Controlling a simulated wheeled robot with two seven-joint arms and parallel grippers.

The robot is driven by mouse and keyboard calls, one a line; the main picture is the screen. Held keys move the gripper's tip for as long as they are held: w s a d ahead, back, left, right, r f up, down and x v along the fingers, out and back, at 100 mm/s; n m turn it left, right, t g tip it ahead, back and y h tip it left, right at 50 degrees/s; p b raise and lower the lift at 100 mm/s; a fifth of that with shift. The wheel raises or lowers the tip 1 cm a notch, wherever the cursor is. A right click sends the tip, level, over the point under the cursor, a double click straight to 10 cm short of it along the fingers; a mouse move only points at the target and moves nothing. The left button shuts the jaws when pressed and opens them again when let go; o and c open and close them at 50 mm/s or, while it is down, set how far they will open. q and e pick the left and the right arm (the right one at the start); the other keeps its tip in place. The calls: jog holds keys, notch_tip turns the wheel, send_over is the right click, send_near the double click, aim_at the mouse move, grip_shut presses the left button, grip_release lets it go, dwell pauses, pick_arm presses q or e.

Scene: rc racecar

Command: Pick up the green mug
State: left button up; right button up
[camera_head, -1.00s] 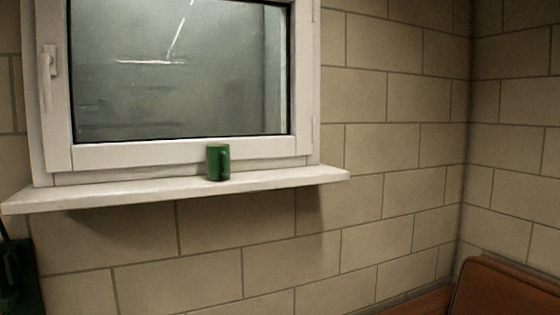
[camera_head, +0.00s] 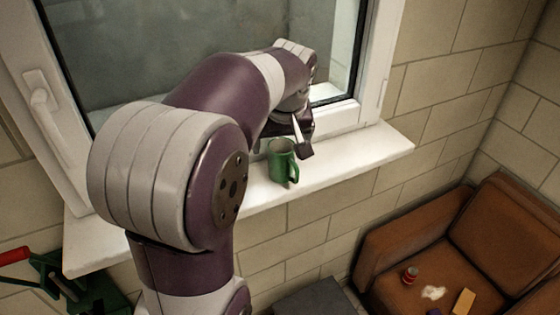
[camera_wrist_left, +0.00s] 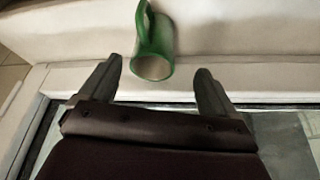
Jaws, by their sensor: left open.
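The green mug (camera_head: 283,166) stands upright on the white window sill (camera_head: 345,157), with its handle towards the room. In the left wrist view the mug (camera_wrist_left: 152,47) shows its open top, with the handle at its upper left. My left gripper (camera_head: 300,137) is beside and behind the mug, near the window frame. In the left wrist view my left gripper (camera_wrist_left: 158,72) is open, with the mug just beyond and roughly between its fingertips. Nothing is held. Part of the left gripper is hidden by my left arm in the head view. My right gripper is not in view.
The window frame (camera_head: 385,50) and glass are close behind the sill. A brown armchair (camera_head: 500,240) at lower right holds a red can (camera_head: 410,275) and small items. A green object with a red handle (camera_head: 60,275) is at lower left. The sill right of the mug is clear.

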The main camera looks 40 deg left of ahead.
aim_at(282, 165)
pick_arm(q)
jog(key=f, duration=0.1)
jog(key=f+b, duration=0.1)
jog(key=f, duration=0.1)
jog(key=shift+w+d+f+b, duration=0.15)
jog(key=shift+d+b, duration=0.1)
jog(key=shift+b, duration=0.15)
jog(key=shift+w+d+r+p, duration=0.15)
jog(key=shift+d+r+p, duration=0.1)
jog(key=shift+p, duration=0.95)
jog(key=p+x, duration=0.1)
jog(key=x, duration=0.2)
jog(key=a+p+x, duration=0.1)
jog(key=x, duration=0.2)
jog(key=shift+w+a+f+p, duration=0.15)
jog(key=shift+a+f+p, duration=0.05)
jog(key=shift+p, duration=0.15)
jog(key=shift+d+f, duration=0.1)
jog(key=shift+f, duration=0.05)
jog(key=shift+d, duration=0.4)
jog(key=shift+c, duration=0.7)
jog(key=c, duration=1)
jog(key=shift+a, duration=0.15)
jog(key=shift+c, duration=0.5)
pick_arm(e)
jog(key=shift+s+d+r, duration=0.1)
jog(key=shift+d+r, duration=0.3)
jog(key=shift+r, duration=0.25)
